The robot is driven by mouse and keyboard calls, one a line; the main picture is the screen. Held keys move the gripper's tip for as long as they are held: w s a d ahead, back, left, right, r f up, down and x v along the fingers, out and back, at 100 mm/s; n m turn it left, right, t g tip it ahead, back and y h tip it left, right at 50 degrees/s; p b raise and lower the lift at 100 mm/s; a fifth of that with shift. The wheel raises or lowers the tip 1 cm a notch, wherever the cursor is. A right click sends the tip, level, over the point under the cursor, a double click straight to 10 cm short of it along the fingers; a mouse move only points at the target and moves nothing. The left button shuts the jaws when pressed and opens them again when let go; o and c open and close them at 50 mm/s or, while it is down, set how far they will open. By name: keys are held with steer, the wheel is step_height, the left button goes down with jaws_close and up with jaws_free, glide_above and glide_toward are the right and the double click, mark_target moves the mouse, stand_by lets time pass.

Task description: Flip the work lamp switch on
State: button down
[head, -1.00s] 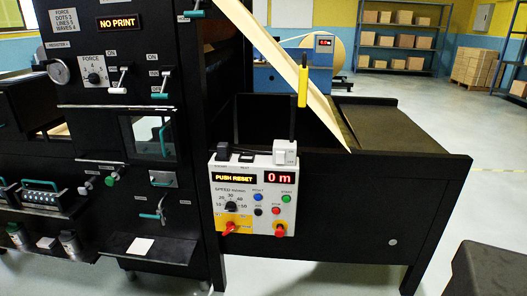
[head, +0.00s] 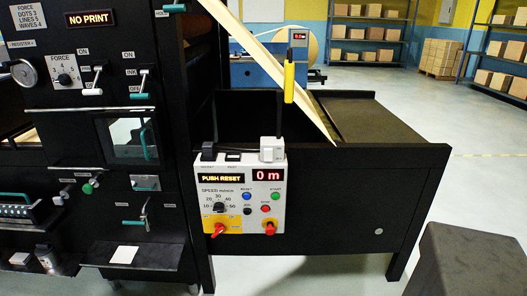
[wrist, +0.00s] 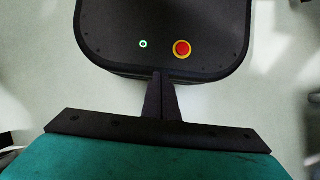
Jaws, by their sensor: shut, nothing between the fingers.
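No label reading work lamp is legible in the head view, so I cannot tell which switch is the lamp's. The control box (head: 242,215) hangs on the front of the black machine, with a white switch block (head: 271,150) at its top right corner and a small black fitting (head: 208,151) at its top left. A yellow piece (head: 289,82) on a thin black stem stands above the white block. My gripper (wrist: 161,78) shows only in the wrist view, shut and empty.
The control box carries coloured buttons, a speed knob (head: 219,207), a red knob (head: 269,228) and a display (head: 222,178) reading PUSH RESET. A pale paper strip (head: 268,62) slopes down behind it. The black bed (head: 350,170) extends right. Pale floor (head: 475,185) is open beyond.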

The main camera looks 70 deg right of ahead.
steer(key=w+d+r+m+t+p, duration=0.3)
steer(key=w+d+r+m, duration=0.4)
steer(key=w+d+r, duration=0.7)
steer(key=w+d+r+m+t+h+p, duration=0.15)
steer(key=d+r+m, duration=0.35)
steer(key=d+r, duration=0.75)
steer(key=w+d+r+m+h+p, duration=0.15)
steer(key=d+r+m, duration=0.35)
steer(key=d+r, duration=0.75)
steer(key=s+d+r+m+h+p, duration=0.1)
steer(key=s+d+r+m, duration=0.3)
steer(key=r, duration=0.7)
steer(key=s+d+r+m+g+h+p, duration=0.1)
steer(key=s+d+r+m, duration=0.3)
steer(key=s+d+r, duration=0.4)
steer(key=s+d+r+m+h+p, duration=0.1)
steer(key=s+d+r+m, duration=0.4)
steer(key=r, duration=0.9)
steer(key=s+d+h, duration=0.1)
steer(key=s, duration=0.2)
steer(key=shift+r+p, duration=0.2)
steer(key=shift+p, duration=0.1)
steer(key=shift+s+f+g, duration=0.1)
steer(key=shift+g, duration=0.15)
